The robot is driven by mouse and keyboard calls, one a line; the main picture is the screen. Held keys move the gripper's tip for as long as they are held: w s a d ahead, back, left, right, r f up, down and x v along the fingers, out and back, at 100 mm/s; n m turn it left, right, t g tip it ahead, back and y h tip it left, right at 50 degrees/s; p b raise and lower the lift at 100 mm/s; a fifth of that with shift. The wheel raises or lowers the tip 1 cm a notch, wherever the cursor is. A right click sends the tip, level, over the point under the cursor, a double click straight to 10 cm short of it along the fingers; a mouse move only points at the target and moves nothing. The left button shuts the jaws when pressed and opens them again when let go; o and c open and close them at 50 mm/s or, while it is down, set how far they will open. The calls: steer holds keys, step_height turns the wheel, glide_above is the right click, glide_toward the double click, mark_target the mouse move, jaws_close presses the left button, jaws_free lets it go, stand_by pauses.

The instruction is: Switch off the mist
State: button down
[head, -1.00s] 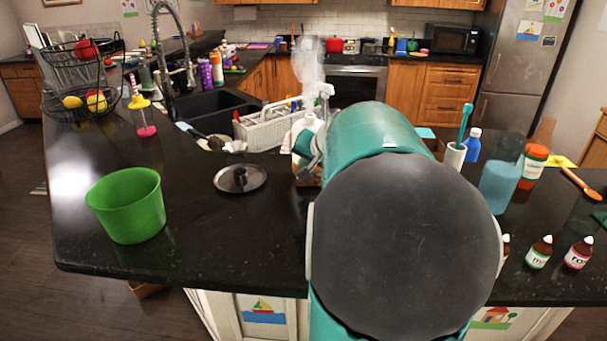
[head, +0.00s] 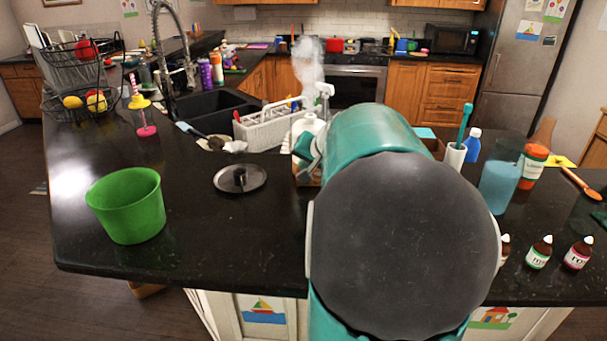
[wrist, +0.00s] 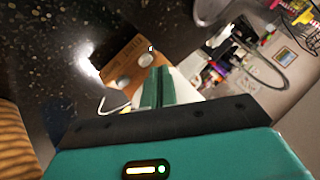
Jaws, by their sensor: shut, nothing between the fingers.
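Pale mist (head: 308,68) rises behind my arm in the head view. Below it is a white device (head: 309,124), mostly hidden by my teal arm, with a bit of wooden base at the counter. The wrist view shows a wooden panel (wrist: 118,68) with two pale round knobs, one farther left (wrist: 122,82) and one (wrist: 145,60) close to the fingertips. My gripper (wrist: 158,72) has its two teal fingers together, with nothing held. The tips overlap the panel's right part in the picture; I cannot tell whether they touch a knob.
A green bucket (head: 127,207) and a dark round lid (head: 240,178) stand left on the black counter. A white dish rack (head: 268,131) and sink (head: 210,108) lie behind. Small bottles (head: 539,252), a blue-tinted cup (head: 498,187) and an orange-labelled jar (head: 532,166) stand right.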

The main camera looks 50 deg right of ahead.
steer(key=shift+f, duration=0.6)
stand_by(0.7)
steer(key=shift+r, duration=0.85)
steer(key=shift+r, duration=2.5)
